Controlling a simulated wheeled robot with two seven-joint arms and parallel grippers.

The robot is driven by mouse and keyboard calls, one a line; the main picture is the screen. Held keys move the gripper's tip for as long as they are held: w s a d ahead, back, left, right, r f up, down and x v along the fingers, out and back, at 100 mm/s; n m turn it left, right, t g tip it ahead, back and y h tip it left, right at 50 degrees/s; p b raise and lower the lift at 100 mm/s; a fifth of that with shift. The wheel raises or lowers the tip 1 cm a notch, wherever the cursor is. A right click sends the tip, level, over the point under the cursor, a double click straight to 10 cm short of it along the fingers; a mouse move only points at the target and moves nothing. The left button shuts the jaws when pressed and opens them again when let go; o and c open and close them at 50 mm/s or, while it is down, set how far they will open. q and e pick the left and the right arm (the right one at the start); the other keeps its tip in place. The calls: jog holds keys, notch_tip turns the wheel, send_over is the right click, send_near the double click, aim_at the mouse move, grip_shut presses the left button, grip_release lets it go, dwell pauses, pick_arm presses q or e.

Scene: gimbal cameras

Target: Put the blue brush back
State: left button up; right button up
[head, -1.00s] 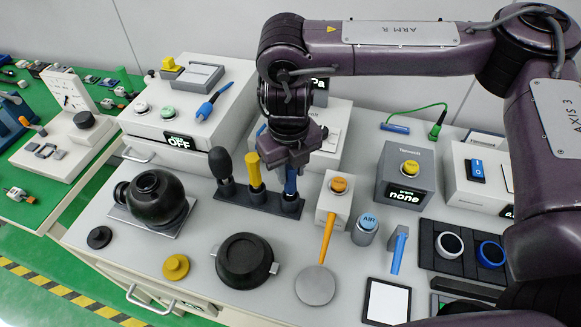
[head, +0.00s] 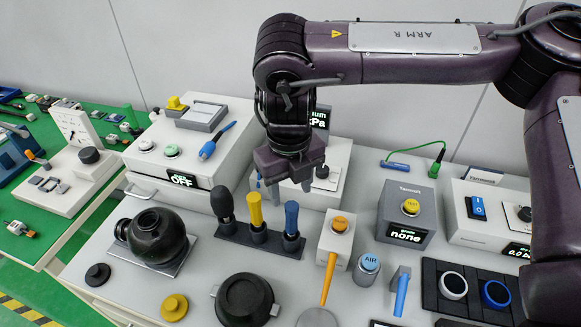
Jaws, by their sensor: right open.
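The blue brush (head: 291,219) stands upright in the right-hand place of a dark holder (head: 228,236). A yellow-handled tool (head: 256,212) and a black-handled tool (head: 225,206) stand in the same holder to its left. My right gripper (head: 291,186) is open and empty, pointing down above and behind the holder. It is apart from the blue brush, whose handle is in full view. My left gripper is not in view.
A black round flask (head: 157,236) stands left of the holder. An orange-button box (head: 338,232) stands close on its right. A grey-and-white instrument (head: 335,155) stands behind. A black lidded pot (head: 243,302) lies in front.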

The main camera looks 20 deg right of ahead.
notch_tip(320, 180, up, 5)
jog(key=shift+s+a+r, duration=0.1)
dwell(0.6)
